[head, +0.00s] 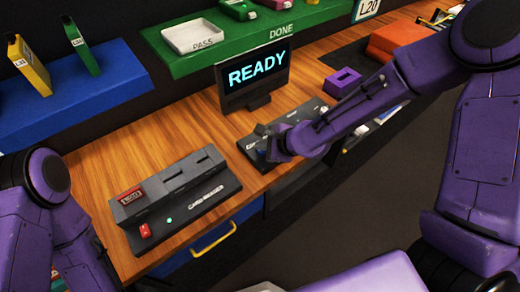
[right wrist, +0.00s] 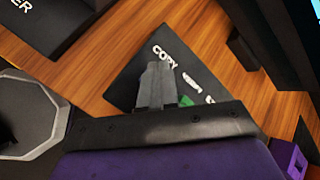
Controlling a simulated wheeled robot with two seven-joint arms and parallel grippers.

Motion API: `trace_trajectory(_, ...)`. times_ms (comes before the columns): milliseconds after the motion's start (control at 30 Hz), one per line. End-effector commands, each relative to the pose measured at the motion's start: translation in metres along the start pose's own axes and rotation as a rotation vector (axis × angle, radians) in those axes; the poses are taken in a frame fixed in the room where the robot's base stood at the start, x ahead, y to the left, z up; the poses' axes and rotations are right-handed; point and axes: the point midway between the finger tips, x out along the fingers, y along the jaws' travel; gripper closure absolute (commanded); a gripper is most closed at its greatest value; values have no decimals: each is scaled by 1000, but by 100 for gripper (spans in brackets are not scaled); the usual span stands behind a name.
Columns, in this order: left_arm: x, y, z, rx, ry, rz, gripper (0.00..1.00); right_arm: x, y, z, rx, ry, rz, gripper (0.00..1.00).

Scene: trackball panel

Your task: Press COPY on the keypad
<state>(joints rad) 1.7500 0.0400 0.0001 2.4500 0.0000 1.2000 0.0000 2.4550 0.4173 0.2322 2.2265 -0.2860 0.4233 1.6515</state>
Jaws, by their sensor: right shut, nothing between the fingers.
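The dark keypad (right wrist: 132,80) lies on the wooden counter, with white lettering along one edge. The COPY label (right wrist: 165,54) is readable in the right wrist view, just beyond the fingertips. A green key (right wrist: 186,100) shows beside the fingers. My right gripper (right wrist: 158,66) is shut and empty, its fingers over the COPY end of the keypad. They hide the key by that label, and I cannot tell whether they touch it. In the head view my right gripper (head: 268,153) covers much of the keypad (head: 247,146). My left arm shows at the left, but its gripper fingers do not.
A screen (head: 254,78) reading READY stands behind the keypad. A card reader (head: 180,195) with a red switch sits to the left. A purple block (head: 343,82) is to the right. A green shelf (head: 230,50) is behind. Bare wood lies between reader and keypad.

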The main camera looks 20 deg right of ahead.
Motion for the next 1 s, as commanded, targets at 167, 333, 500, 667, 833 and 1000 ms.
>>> trace_trajectory(167, 1, 0, 1, 0, 0, 0, 3, 2, 1, -1, 1, 0, 0, 100)
trace_trajectory(333, 2, 0, 1, 0, 0, 0, 3, 3, 3, -2, 1, 0, 1, 100)
trace_trajectory(500, 3, 0, 1, 0, 0, 0, 3, 4, 3, -3, 1, 0, 1, 100)
trace_trajectory(667, 3, 0, 1, 0, 0, 0, 3, 4, 3, -3, 1, 1, 1, 100)
trace_trajectory(833, -1, 0, 0, 0, 0, 0, 3, 1, 1, -1, 1, 1, 1, 100)
trace_trajectory(1000, -12, -1, -5, 0, 0, 0, 3, -6, -4, 4, 3, 1, 1, 100)
